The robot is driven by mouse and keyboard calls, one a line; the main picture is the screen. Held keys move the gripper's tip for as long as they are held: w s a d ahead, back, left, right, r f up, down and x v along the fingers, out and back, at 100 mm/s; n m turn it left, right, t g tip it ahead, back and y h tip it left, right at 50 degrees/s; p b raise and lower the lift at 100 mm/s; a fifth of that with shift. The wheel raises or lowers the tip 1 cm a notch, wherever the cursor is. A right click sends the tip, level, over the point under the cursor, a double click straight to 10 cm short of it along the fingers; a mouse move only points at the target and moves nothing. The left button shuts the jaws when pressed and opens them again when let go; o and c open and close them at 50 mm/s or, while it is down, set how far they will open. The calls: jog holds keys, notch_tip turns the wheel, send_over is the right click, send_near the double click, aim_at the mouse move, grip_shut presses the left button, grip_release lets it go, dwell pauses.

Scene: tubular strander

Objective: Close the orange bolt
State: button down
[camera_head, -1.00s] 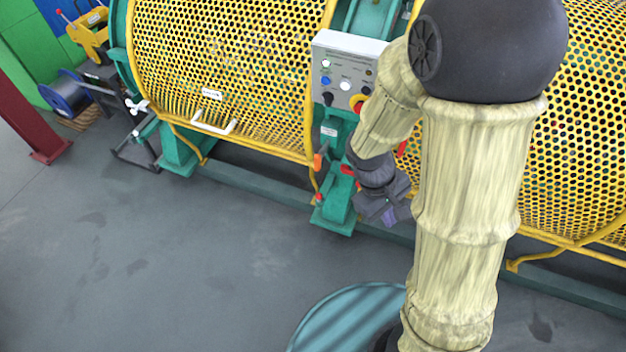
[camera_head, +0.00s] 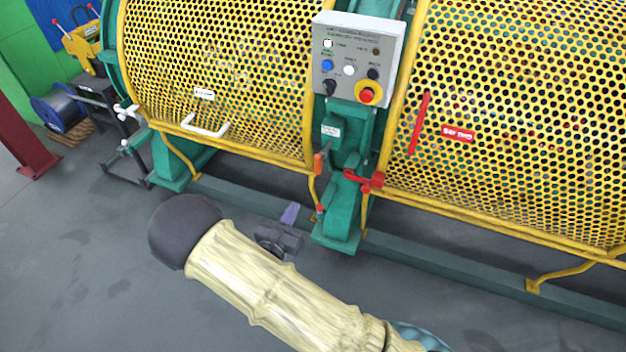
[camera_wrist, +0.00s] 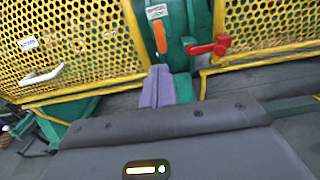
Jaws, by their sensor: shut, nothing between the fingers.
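The orange bolt (camera_head: 318,163) is a small upright orange handle at the lower right corner of the left yellow mesh guard, beside the green post. In the wrist view the orange bolt (camera_wrist: 159,38) stands just above my fingers. My gripper (camera_head: 291,212) is below and to the left of the bolt, apart from it. In the wrist view my gripper (camera_wrist: 158,72) shows two purple fingers together, pointing up towards the bolt with nothing between them.
A red bolt (camera_head: 366,181) sits on the green post (camera_head: 341,215) right of the orange one. A grey control box (camera_head: 358,58) with buttons is above. The left guard has a white handle (camera_head: 206,130). The grey floor (camera_head: 90,270) at left is open.

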aim_at(317, 166)
jog(key=shift+w, duration=0.1)
jog(key=x, duration=1.4)
jog(key=shift+b, duration=0.35)
jog(key=x, duration=0.5)
jog(key=shift+w+d, duration=0.2)
jog(key=shift+w+r, duration=0.1)
jog(key=shift+r, duration=0.1)
